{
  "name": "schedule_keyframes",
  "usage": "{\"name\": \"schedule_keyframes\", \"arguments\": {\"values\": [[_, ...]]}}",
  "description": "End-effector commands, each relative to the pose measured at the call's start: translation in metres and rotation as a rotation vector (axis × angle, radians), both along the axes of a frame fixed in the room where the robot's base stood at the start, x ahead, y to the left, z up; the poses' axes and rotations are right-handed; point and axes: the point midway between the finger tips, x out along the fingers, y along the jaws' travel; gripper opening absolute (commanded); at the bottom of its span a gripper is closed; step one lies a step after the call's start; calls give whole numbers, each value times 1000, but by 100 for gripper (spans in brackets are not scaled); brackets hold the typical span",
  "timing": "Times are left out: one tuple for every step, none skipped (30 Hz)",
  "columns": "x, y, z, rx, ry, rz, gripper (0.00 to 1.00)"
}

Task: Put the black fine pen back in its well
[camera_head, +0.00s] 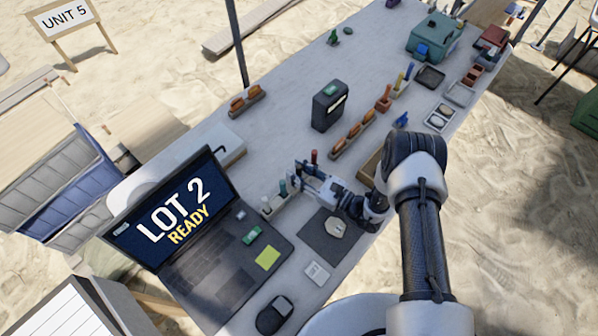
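My gripper (306,176) reaches left from my arm, low over the table. It is beside the right end of a pale pen holder (268,208). Dark and teal pens (282,187) stand upright in the holder. An upright dark red-topped piece (314,157) shows just behind my gripper; I cannot tell whether it touches the fingers. The fingers are too small to tell whether they are open or shut, or whether they hold anything. I cannot pick out the black fine pen for certain. My gripper hides part of the holder's right end.
A laptop (230,285) reading "LOT 2 READY" stands at the left. A dark mat (318,246) with a pale piece (335,228) lies in front of my gripper. A black box (328,106) and a wooden tray (352,135) stand behind. The table's far left is mostly clear.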

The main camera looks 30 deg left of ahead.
Motion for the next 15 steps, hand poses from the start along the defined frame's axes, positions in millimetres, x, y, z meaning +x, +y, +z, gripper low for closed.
{"name": "schedule_keyframes", "arguments": {"values": [[0,0,0,0,0,0,34],[0,0,0,0,0,0,34],[0,0,0,0,0,0,34],[0,0,0,0,0,0,34],[0,0,0,0,0,0,34],[0,0,0,0,0,0,34],[0,0,0,0,0,0,34],[0,0,0,0,0,0,34],[0,0,2,0,0,0,34],[0,0,3,0,0,0,34],[0,0,5,0,0,0,34],[0,-4,5,-1,1,-2,34],[0,-9,4,-1,1,-3,34],[0,-14,4,-1,1,-6,34],[-1,-22,4,-1,1,-5,34]]}}
